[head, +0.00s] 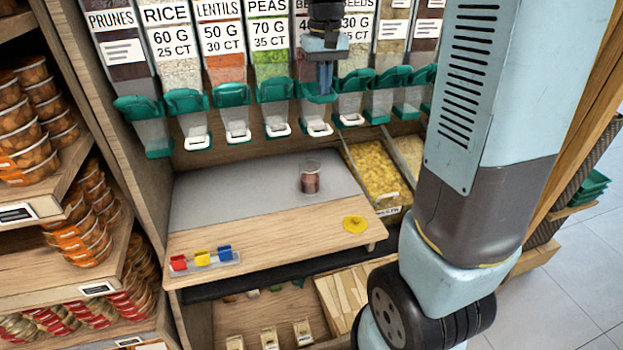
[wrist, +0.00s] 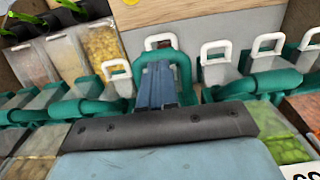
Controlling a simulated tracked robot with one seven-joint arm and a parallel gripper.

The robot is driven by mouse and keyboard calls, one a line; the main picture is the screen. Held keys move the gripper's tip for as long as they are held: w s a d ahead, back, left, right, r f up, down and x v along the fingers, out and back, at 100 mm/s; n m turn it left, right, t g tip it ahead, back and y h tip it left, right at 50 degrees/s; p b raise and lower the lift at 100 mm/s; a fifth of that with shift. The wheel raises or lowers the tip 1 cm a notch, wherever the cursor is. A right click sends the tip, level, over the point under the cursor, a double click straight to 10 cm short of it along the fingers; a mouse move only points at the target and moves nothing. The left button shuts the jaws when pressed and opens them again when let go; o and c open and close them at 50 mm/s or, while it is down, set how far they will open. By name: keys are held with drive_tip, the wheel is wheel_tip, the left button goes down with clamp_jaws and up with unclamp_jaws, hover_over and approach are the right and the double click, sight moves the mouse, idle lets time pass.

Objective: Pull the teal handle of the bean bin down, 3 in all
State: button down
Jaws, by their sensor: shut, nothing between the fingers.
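The bean bin is the one whose label, starting "BE", is partly hidden behind my gripper (head: 323,84) in the head view. Its teal handle (head: 309,93) sits at the bin's lower front, above a clear spout with a white loop. My gripper points down at this handle, fingers shut and empty. In the wrist view the blue fingers (wrist: 157,90) lie within the outline of the teal handle loop (wrist: 184,68); I cannot tell whether they touch it. A clear cup (head: 310,179) with dark reddish-brown contents stands on the grey mat below.
Similar bins with teal handles stand on both sides, including the peas bin handle (head: 275,90) to the left. A yellow lid (head: 355,224) and a rack of coloured clips (head: 203,260) lie on the wooden counter (head: 275,246). Open grain bins (head: 376,170) are at right.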

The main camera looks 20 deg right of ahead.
idle(0.3)
wheel_tip(320, 180, up, 6)
drive_tip(key=w, duration=0.1)
drive_tip(key=shift+r, duration=0.2)
idle(0.6)
idle(0.4)
drive_tip(key=s+r, duration=0.4)
drive_tip(key=r, duration=0.1)
idle(0.5)
drive_tip(key=shift+s, duration=0.1)
drive_tip(key=s+f+t, duration=0.2)
drive_tip(key=s+f, duration=0.2)
drive_tip(key=s, duration=0.6)
drive_tip(key=s+f+t, duration=0.3)
drive_tip(key=s, duration=0.7)
drive_tip(key=shift+s+d+f+t, duration=0.2)
drive_tip(key=shift+s+f+t, duration=0.1)
drive_tip(key=shift+s+f, duration=0.1)
